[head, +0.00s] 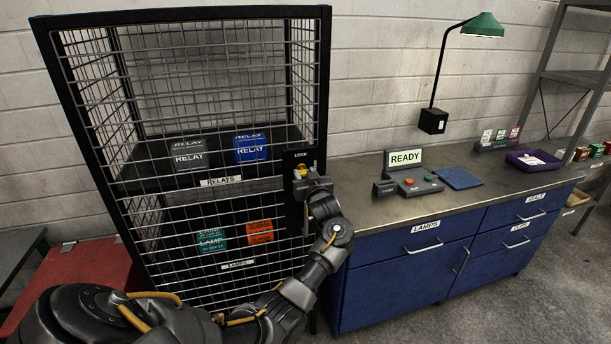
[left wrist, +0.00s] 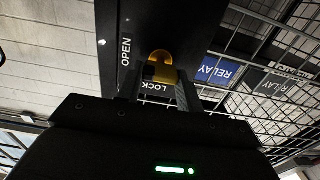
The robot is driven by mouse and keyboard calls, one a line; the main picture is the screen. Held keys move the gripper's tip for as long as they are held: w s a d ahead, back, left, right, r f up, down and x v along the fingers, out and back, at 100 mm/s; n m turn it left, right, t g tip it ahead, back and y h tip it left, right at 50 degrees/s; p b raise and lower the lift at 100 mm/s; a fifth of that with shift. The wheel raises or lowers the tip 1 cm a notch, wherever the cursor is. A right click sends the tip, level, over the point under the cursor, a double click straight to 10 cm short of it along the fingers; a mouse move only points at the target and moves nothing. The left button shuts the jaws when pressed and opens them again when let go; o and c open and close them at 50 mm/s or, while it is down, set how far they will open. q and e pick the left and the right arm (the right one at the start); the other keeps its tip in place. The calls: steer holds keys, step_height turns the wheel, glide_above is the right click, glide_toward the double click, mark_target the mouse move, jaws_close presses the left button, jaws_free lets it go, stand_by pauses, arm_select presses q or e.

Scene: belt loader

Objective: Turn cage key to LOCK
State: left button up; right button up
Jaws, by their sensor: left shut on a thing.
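The tall black wire cage (head: 180,130) stands at the left with its mesh door closed. A yellow key (head: 301,168) sits in the black lock plate on the cage's right front post, below a LOCK label. My left gripper (head: 305,178) is at this plate, shut on the key. In the left wrist view the yellow key (left wrist: 161,60) is between my fingertips (left wrist: 160,80). There, OPEN is printed left of the key and LOCK below it, upside down. The fingers partly cover the key, so I cannot tell its exact angle. My right gripper is not in view.
Relay boxes (head: 251,147) and lamp boxes (head: 260,232) sit on the cage shelves behind mesh. A blue cabinet (head: 400,280) stands close right of my forearm, with a READY panel (head: 406,158) and a green lamp (head: 484,25). Floor at the lower right is clear.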

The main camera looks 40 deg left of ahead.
arm_select(q)
steer(key=n+b, duration=0.5)
steer(key=b, duration=0.1)
steer(key=n+b, duration=1.2)
steer(key=shift+s+a+f, duration=0.1)
steer(key=shift+s+f, duration=0.05)
steer(key=shift+f, duration=0.2)
steer(key=shift+n+b, duration=0.35)
steer(key=shift+n, duration=0.05)
steer(key=shift+r, duration=0.15)
steer(key=o, duration=1)
